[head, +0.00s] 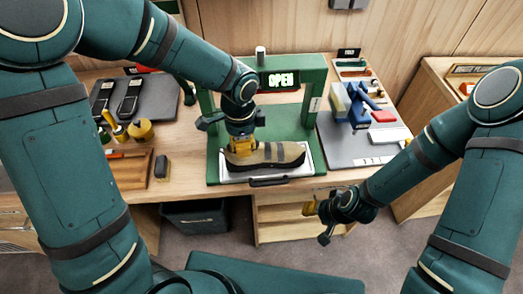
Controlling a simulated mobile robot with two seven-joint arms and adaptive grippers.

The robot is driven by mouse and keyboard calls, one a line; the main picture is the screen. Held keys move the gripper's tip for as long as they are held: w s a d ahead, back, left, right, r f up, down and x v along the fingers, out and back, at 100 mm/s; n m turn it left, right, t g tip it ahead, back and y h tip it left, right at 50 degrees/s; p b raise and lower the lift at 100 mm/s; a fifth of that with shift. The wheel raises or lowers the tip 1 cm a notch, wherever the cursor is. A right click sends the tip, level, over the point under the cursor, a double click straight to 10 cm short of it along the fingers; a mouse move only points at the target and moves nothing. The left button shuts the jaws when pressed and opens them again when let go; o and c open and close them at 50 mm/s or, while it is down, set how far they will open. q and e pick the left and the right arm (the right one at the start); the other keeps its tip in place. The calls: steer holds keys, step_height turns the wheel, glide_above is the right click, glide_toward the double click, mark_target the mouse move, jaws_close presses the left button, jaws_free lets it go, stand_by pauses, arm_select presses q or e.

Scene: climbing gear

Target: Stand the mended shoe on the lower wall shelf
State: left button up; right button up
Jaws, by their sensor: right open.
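The tan and dark grey shoe (280,156) lies on the light tray (309,160) of the green press (315,92), its sole down. The press sign reads OPEN. My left gripper (241,146) is at the left end of the shoe, with its yellow fingers against or just above the upper. The picture does not show whether they are closed on it. My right gripper (311,206) is open and empty, in front of the bench edge and below the tray. I cannot make out the lower wall shelf.
A grey mat (140,98) with two dark soles lies at the left, near yellow-topped pots (140,130) and a wooden board (130,172). A blue clamp-like tool (360,108) stands on a grey mat at the right. A dark bin (195,218) is under the bench.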

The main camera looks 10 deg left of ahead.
arm_select(q)
jaws_close()
steer(key=shift+r, duration=0.2)
steer(key=shift+r+p, duration=2.45)
steer(key=shift+r, duration=0.45)
steer(key=shift+s+f, duration=0.1)
